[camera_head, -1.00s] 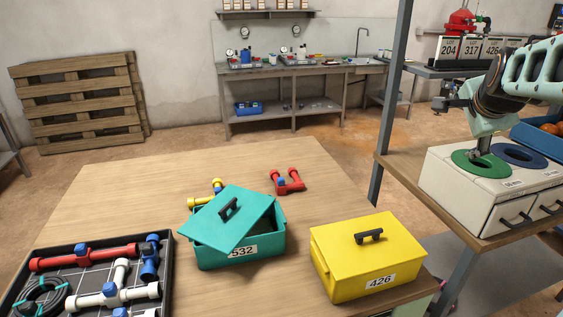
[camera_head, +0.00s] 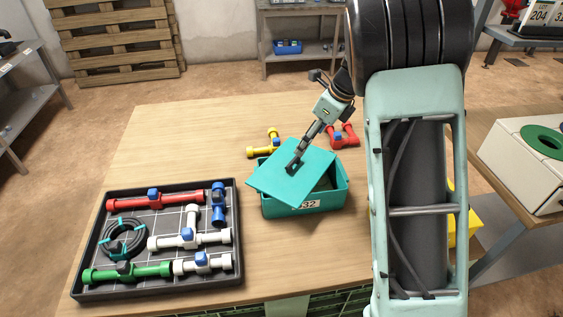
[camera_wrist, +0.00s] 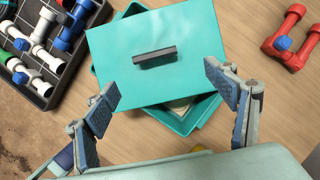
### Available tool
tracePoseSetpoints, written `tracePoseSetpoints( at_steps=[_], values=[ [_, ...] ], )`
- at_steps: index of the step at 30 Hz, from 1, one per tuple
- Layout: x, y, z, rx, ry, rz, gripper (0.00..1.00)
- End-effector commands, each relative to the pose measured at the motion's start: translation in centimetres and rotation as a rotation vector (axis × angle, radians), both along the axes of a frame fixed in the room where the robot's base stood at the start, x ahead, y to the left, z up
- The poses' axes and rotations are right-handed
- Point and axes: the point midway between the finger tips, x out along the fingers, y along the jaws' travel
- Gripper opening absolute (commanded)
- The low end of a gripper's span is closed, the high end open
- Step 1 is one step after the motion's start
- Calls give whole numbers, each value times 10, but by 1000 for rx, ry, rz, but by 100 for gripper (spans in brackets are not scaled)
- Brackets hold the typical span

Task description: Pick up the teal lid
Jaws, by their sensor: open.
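The teal lid (camera_head: 285,172) lies askew across the top of the teal box (camera_head: 306,204), leaving part of the opening uncovered at the right. The lid also shows in the wrist view (camera_wrist: 150,78), with its dark bar handle (camera_wrist: 155,57) near the middle. My gripper (camera_head: 296,164) is over the lid, by its handle, in the head view. In the wrist view my gripper (camera_wrist: 165,92) has its two fingers wide apart, with the handle lying beyond and between them and nothing held. The handle is partly hidden by the fingers in the head view.
A black tray (camera_head: 100,283) with pipe fittings is on the table at left. A yellow fitting (camera_head: 264,147) and a red fitting (camera_head: 342,137) lie behind the box. A yellow box (camera_head: 474,220) is mostly hidden behind my arm.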

Motion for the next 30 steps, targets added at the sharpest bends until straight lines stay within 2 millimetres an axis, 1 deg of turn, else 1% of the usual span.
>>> tracePoseSetpoints(
  at_steps=[5, 12, 20, 25, 27, 30],
  values=[
    [0, 10, -14, 18, 21, -8, 78],
    [7, 22, -48, 16, 21, -6, 78],
    [11, 30, -68, 16, 19, -6, 78],
    [15, 39, -92, 15, 19, -6, 78],
    [17, 42, -99, 15, 18, -7, 78],
    [18, 44, -103, 15, 17, -6, 78]
  ],
)
